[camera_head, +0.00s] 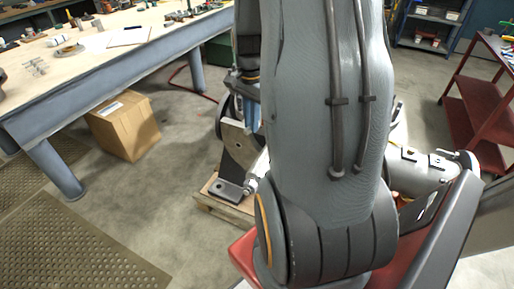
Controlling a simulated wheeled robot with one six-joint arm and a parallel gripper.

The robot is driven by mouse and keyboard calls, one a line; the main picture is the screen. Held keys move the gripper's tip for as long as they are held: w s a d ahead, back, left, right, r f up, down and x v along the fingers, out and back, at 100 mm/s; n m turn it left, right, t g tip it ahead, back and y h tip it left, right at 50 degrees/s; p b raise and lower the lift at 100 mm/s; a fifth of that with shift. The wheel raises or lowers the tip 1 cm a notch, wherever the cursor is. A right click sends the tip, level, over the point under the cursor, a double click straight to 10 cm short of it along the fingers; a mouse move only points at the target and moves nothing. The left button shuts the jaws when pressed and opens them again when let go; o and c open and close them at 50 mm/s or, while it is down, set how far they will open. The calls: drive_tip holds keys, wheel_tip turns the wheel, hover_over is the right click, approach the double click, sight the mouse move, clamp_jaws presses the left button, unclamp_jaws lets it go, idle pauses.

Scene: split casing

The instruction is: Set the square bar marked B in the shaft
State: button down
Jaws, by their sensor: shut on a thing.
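A dark grey split casing (234,150) with a paler flat face stands on a wooden pallet (222,208), left of my large grey arm link. My gripper (248,106) shows only as a narrow part at the left edge of that link, just above the casing. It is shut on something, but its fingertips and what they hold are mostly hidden. I cannot make out the square bar, any letter B or the shaft opening. My arm covers the right part of the casing area.
A workbench (110,68) with tools and small parts stands at the left. A cardboard box (124,127) is on the floor beside it. A red shelf cart (482,105) stands at the right. Floor between the box and the pallet is clear; a ridged mat (75,245) lies front left.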

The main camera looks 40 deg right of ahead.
drive_tip(key=s+f+n, duration=0.1)
drive_tip(key=f, duration=0.2)
drive_tip(key=s+f+n, duration=0.1)
drive_tip(key=f, duration=0.2)
drive_tip(key=s+f+n, duration=0.1)
drive_tip(key=f, duration=0.3)
drive_tip(key=shift+s+d, duration=0.1)
drive_tip(key=shift+d, duration=0.3)
drive_tip(key=shift+f+b, duration=0.75)
drive_tip(key=shift+f, duration=0.75)
drive_tip(key=shift+f+p, duration=0.3)
drive_tip(key=shift+f, duration=0.3)
idle(1.0)
drive_tip(key=c, duration=1.7)
unclamp_jaws()
drive_tip(key=shift+o, duration=0.4)
drive_tip(key=shift+o, duration=1.2)
drive_tip(key=shift+r, duration=0.1)
